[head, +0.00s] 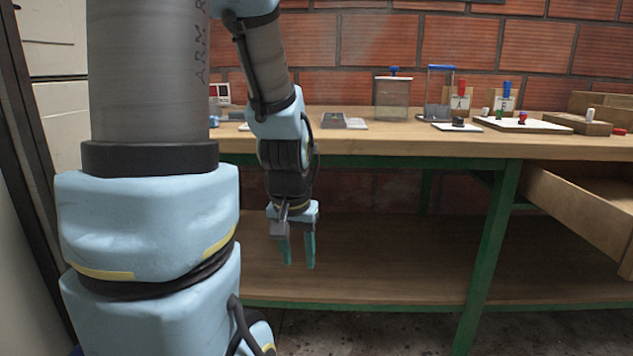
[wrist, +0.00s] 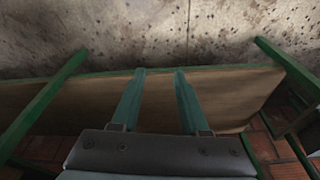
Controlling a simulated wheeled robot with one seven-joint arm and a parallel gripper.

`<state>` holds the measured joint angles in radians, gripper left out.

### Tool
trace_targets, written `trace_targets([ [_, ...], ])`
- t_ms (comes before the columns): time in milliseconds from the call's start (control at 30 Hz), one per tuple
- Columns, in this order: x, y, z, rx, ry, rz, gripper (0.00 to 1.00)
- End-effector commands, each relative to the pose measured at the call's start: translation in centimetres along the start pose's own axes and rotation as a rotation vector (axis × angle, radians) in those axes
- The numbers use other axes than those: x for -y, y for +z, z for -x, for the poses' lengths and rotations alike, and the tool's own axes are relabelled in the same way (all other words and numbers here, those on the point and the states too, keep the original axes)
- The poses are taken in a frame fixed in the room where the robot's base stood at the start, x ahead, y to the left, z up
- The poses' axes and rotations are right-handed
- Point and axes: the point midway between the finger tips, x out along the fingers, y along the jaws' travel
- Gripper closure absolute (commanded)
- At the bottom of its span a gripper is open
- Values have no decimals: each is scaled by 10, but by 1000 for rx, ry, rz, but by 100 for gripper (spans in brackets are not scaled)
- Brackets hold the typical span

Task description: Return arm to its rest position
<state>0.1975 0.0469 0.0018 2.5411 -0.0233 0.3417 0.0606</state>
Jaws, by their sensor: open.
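My arm fills the left of the head view, and my gripper (head: 298,264) hangs pointing down in front of the workbench, below the level of its top. Its two teal fingers are apart with nothing between them. In the wrist view my gripper (wrist: 160,72) also shows open and empty, with the wooden lower shelf (wrist: 75,105) and the speckled floor (wrist: 150,30) beyond the fingertips. The lower shelf (head: 390,265) is behind the fingers in the head view. I cannot tell the exact gap between fingers and shelf.
The workbench top (head: 420,145) has a green frame (head: 490,250). On it stand a clear container (head: 391,98), a blue-topped frame (head: 439,92), a white board (head: 530,124) and small coloured pieces. An open wooden drawer (head: 580,212) juts out at right. The lower shelf looks bare.

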Motion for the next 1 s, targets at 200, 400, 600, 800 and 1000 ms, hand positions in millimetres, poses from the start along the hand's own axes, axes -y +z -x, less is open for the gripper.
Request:
trace_targets([
  [200,27,24,23,76,-20,141,55],
  [400,27,16,56,74,-20,136,55],
  [600,26,6,102,73,-20,135,55],
  [800,26,-8,163,73,-20,134,55],
  [1000,26,-20,223,73,-20,134,55],
])
